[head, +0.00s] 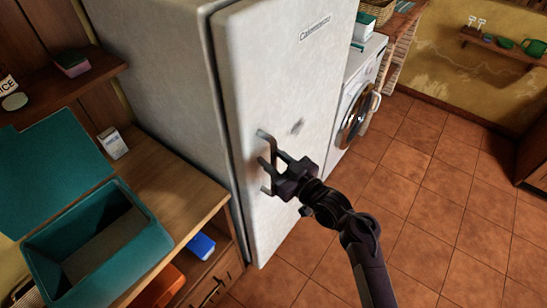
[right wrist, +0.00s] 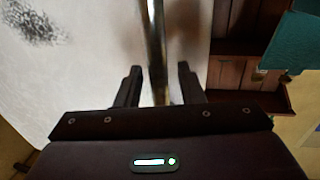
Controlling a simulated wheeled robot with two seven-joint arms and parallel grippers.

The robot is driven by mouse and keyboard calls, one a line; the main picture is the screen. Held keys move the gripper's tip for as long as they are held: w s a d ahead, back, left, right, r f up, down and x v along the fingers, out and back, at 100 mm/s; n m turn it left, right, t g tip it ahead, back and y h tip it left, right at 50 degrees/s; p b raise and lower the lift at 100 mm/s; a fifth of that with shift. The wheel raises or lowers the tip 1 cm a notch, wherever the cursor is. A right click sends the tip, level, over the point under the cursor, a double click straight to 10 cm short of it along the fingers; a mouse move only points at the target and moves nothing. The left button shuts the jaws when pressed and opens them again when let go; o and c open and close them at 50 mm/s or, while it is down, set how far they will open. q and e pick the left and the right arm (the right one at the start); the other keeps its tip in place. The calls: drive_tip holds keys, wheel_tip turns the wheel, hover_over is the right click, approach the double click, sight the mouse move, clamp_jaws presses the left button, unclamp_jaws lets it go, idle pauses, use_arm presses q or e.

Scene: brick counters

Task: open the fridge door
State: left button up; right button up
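The white fridge (head: 160,70) stands upright, and its front door (head: 275,85) looks shut against the body, with a dark seam along its left edge. A metal bar handle (head: 265,137) sits low on the door near that edge. My right gripper (head: 268,167) is at the handle. In the right wrist view, the handle bar (right wrist: 156,40) runs between the two spread fingers of the gripper (right wrist: 157,70), with a gap on both sides. The fingers hide part of the handle in the head view. My left gripper is not in view.
A wooden counter (head: 175,190) left of the fridge holds an open teal box (head: 55,245) and a small white carton (head: 112,143). A washing machine (head: 362,85) stands beyond the fridge. The tiled floor (head: 430,200) in front of the door is clear.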

clamp_jaws()
